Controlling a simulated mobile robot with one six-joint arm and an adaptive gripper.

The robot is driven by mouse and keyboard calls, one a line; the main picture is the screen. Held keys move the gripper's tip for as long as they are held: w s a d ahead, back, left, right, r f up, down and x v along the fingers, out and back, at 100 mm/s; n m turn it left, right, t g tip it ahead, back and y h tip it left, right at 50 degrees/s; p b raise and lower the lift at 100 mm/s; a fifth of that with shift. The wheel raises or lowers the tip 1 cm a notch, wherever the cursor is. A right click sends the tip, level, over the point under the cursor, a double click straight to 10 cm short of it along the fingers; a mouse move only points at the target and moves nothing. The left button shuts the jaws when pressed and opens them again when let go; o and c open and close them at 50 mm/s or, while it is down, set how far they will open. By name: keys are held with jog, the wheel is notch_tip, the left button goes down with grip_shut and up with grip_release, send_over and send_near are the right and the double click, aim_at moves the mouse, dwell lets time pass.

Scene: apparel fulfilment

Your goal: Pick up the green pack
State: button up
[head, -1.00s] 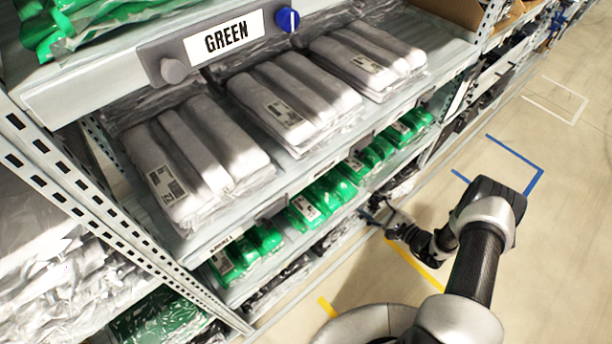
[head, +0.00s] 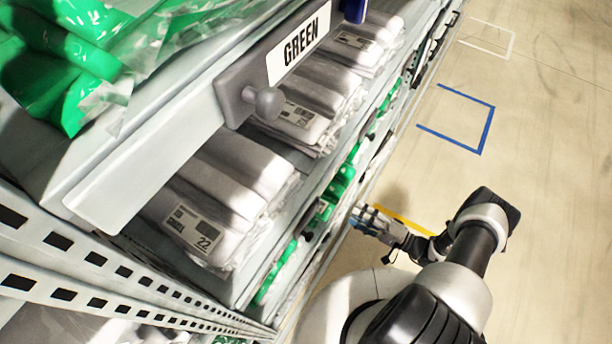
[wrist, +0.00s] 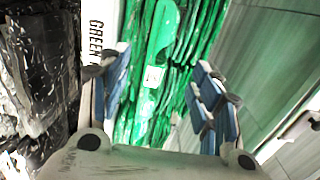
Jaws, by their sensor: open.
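Shiny green packs in clear wrap lie in a row in the wrist view, one of them a green pack with a white label (wrist: 154,77) between and beyond my fingers. My gripper (wrist: 160,85) is open, with blue-padded fingers apart and nothing between them. In the head view my gripper (head: 366,220) is beside the lower shelf, where green packs (head: 340,185) show partly, hidden by the shelf above. More green packs (head: 65,75) lie on the top shelf at upper left. I cannot tell which single pack is meant.
A GREEN sign (head: 300,45) hangs on the top shelf edge. Grey-white packs (head: 225,185) fill the middle shelf. A perforated rack post (head: 120,275) crosses the lower left. Black-wrapped packs (wrist: 40,70) lie left in the wrist view. The floor at right is clear, with tape marks.

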aim_at(337, 203)
jog(key=b+x, duration=0.1)
jog(key=x, duration=0.7)
jog(key=shift+w+b, duration=0.25)
jog(key=shift+b, duration=0.1)
jog(key=shift+c, duration=0.5)
jog(key=c, duration=1.2)
jog(key=shift+o, duration=0.2)
jog(key=shift+r, duration=0.15)
